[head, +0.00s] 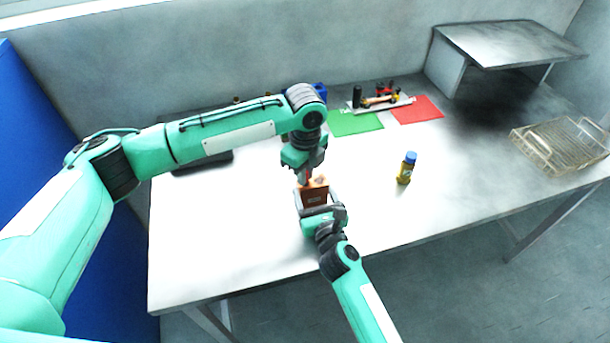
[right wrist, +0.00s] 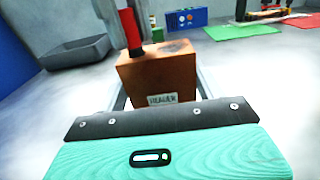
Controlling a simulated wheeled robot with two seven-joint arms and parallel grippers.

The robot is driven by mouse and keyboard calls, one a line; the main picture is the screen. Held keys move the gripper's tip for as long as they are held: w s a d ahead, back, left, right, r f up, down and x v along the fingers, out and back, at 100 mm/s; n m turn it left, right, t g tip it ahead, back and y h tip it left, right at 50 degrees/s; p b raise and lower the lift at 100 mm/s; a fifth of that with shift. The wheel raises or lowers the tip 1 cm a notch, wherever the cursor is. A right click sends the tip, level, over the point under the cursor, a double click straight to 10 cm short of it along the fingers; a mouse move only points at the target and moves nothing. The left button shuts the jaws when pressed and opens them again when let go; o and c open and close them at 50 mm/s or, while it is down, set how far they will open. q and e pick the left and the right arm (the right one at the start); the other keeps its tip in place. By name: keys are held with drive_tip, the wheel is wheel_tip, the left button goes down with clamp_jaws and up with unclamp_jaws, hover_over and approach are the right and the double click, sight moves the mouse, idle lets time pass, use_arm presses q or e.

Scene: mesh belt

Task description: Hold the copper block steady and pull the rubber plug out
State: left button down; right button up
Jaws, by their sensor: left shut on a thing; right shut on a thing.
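The copper block (head: 313,197) is a brown box near the middle of the white table. In the right wrist view the block (right wrist: 160,80) shows a small label on its near face. My right gripper (head: 320,208) is shut on the block from the front, with a finger along each side. The rubber plug (right wrist: 131,29) is a red upright cylinder at the block's top left. My left gripper (head: 307,172) comes down from above and is shut on the plug.
A yellow bottle with a blue cap (head: 406,168) stands right of the block. A green mat (head: 355,123), a red mat (head: 418,109) and a tool tray (head: 385,104) lie behind. A wire basket (head: 560,145) is at the right. A dark tray (right wrist: 75,52) is behind left.

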use_arm(q)
wheel_tip(320, 180, up, 10)
drive_tip(key=shift+f, duration=0.2)
use_arm(e)
drive_tip(key=o, duration=1.1)
drive_tip(key=shift+o, duration=0.2)
drive_tip(key=shift+s, duration=0.15)
